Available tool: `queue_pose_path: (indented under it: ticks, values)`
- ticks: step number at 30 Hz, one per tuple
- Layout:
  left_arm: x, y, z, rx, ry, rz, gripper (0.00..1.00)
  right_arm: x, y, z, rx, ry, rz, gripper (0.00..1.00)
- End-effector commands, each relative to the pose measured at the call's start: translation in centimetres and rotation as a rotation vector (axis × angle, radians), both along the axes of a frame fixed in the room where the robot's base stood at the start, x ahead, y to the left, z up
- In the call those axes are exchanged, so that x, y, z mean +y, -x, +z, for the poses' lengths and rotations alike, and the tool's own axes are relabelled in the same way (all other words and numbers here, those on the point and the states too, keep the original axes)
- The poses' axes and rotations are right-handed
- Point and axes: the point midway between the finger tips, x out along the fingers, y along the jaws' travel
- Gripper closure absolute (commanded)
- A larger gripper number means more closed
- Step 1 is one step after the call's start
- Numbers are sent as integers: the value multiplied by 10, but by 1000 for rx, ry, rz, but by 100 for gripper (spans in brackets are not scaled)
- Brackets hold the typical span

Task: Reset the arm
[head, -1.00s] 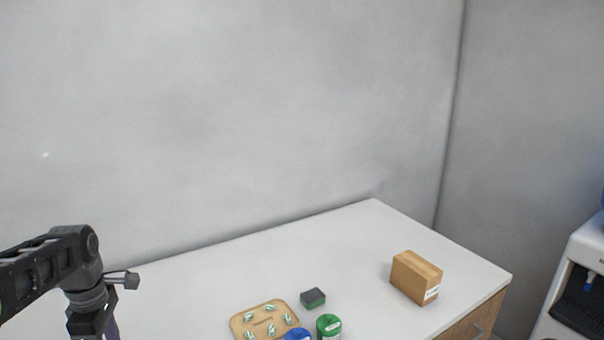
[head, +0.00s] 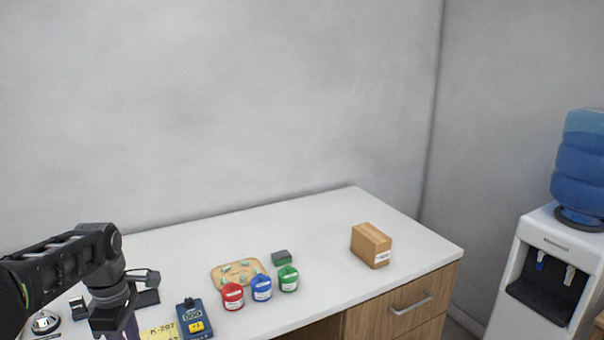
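My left arm comes in from the left, and my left gripper (head: 108,326) points down at the lower left, over the counter's left part. Its fingertips are at the picture's lower edge, so I cannot see whether it is open or shut. Something purple shows just behind it, partly hidden. My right arm and gripper are out of view.
The white counter (head: 330,212) holds a tan tray (head: 216,273) with small pale green pieces, a red jar (head: 232,296), a blue jar (head: 262,288), a green jar (head: 288,279), a sponge (head: 281,258), a cardboard box (head: 371,245) and a blue meter (head: 194,318). A water dispenser (head: 547,270) stands right.

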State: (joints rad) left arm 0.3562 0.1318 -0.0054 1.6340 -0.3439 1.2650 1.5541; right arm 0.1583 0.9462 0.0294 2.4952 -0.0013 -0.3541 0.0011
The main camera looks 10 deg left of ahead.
Motion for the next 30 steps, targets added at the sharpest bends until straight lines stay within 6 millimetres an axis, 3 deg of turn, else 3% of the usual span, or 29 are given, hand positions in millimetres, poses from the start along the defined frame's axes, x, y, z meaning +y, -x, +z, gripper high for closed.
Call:
queue_pose_path:
  ticks: [10,17,20,24,26,30]
  values:
    - [-33,-20,-51,-21,43,-188,59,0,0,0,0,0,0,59]
    - [-78,-33,-111,-53,96,-403,59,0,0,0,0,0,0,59]
    - [-107,-35,-145,-75,126,-525,59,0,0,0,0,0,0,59]
    - [-167,-25,-209,-123,185,-756,59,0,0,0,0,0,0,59]
    - [-201,-11,-242,-153,214,-883,59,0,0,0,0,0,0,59]
    - [-278,43,-309,-234,263,-1180,59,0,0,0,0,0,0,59]
